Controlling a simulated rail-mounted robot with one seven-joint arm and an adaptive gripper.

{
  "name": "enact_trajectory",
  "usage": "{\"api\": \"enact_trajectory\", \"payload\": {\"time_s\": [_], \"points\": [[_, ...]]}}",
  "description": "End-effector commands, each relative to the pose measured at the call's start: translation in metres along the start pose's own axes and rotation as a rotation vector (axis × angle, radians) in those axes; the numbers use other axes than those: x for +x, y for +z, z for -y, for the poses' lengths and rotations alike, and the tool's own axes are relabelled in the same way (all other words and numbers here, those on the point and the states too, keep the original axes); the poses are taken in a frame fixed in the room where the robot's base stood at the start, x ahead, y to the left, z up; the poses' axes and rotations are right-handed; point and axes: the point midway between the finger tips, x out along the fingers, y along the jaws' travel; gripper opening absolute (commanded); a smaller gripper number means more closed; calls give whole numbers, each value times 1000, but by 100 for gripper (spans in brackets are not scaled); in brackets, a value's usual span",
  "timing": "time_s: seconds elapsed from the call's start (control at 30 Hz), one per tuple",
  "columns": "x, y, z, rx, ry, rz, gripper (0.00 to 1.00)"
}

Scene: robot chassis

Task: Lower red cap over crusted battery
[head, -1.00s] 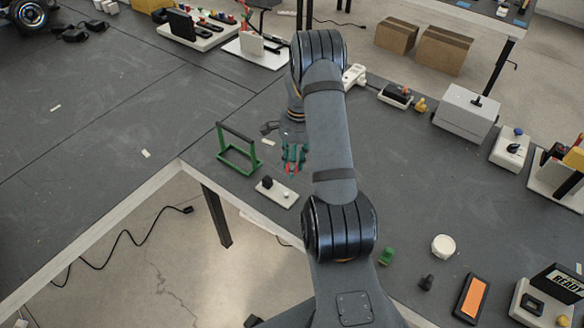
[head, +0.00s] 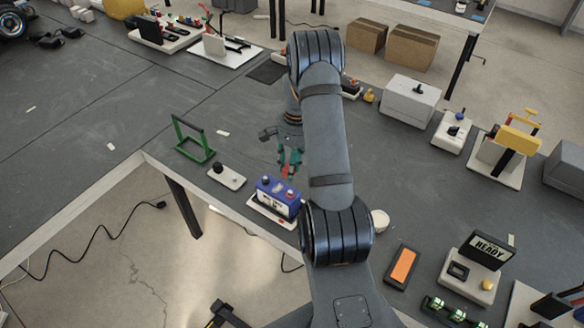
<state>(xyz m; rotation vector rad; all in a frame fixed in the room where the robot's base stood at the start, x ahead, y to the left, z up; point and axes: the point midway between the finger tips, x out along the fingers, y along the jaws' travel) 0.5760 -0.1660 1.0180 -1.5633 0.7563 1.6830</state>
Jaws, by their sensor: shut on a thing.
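The battery (head: 277,197) has a blue top and a pale front and stands upright on a white base at the bench's near edge. Its top carries small red parts and light spots; crust is too small to make out. My gripper (head: 289,168), with teal fingers, is above and just behind the battery's right part. It points down and is shut on a small red thing, the red cap (head: 287,174), which is partly hidden between the fingers. The cap looks close to the battery top, but I cannot tell whether they touch. My arm hides the area to the right.
A white plate with a black knob (head: 227,175) lies left of the battery, with a green frame (head: 194,138) beyond it. A white round piece (head: 380,219) and an orange-topped block (head: 403,266) are to the right.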

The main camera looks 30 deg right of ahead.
Motion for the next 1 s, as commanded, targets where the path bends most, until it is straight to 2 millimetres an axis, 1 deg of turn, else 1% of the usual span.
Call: {"api": "enact_trajectory", "payload": {"time_s": [0.3,0.47,0.8,1.0], "points": [[1,-1,-1,-15,0,-1,15],[13,-2,-2,-13,0,0,15],[46,-5,-3,-13,0,0,15],[57,-6,-4,-14,0,-1,15]]}}
